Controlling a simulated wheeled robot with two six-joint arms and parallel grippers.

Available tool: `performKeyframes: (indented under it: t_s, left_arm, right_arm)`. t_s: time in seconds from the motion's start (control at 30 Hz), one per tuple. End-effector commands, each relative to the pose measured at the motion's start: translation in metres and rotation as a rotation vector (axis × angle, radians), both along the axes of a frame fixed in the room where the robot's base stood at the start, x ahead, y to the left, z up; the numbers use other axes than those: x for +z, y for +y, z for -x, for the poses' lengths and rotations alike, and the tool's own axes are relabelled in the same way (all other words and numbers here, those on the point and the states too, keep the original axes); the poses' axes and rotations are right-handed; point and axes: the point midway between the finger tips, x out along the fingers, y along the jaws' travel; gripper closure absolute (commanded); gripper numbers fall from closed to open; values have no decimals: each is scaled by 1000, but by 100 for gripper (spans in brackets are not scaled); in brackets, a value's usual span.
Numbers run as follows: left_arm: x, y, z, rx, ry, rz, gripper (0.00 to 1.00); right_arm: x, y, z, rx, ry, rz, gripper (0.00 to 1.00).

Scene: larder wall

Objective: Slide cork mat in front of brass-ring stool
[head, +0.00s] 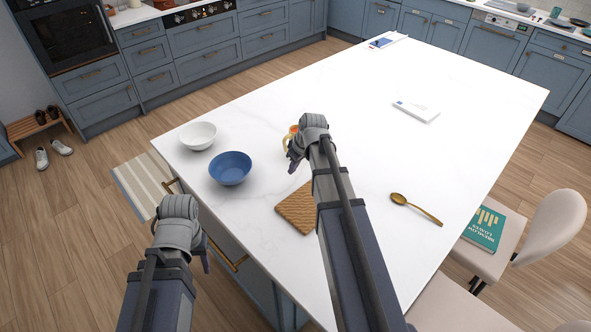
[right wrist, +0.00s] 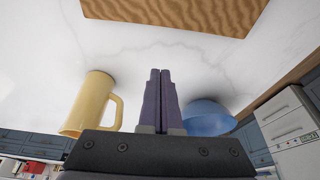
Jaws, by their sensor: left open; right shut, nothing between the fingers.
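The brown cork mat (head: 295,209) lies flat on the white island top near its front edge, partly hidden by my right arm. Its wavy-grained surface also shows at the top of the right wrist view (right wrist: 180,14). My right gripper (head: 294,162) is shut and empty, beyond the mat and apart from it, between the blue bowl and the yellow mug. Its closed fingers show in the right wrist view (right wrist: 160,78). My left gripper (head: 206,262) is open, low beside the island's front. Cream stools (head: 492,240) stand along the right side; I cannot make out a brass ring on either.
The blue bowl (head: 231,168) and white bowl (head: 198,135) stand left of the mat. The yellow mug (right wrist: 91,104) is close to my right gripper. A gold spoon (head: 416,208) lies on the right. A green book (head: 484,229) rests on one stool. The island's middle is mostly clear.

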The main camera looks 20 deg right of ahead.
Motion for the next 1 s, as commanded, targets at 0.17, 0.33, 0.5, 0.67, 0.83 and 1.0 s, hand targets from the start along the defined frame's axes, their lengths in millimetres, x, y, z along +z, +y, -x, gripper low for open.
performKeyframes:
  t_s: [0.17,0.33,0.5,0.67,0.83,1.0]
  left_arm:
    - [-34,0,0,0,0,0,50]
    - [-58,0,0,0,0,0,50]
    - [-49,0,0,0,0,0,50]
    - [-49,0,0,0,0,0,50]
    - [-49,0,0,0,0,0,50]
    - [-49,0,0,0,0,0,50]
  right_arm:
    - [-34,3,-10,-1,0,0,100]
    - [-58,6,-18,0,0,0,100]
    - [-49,-4,14,-2,-1,0,100]
    - [-49,-8,22,-1,-1,-1,100]
    - [-49,-8,21,0,-1,0,100]
    - [-49,-9,23,0,-1,0,100]
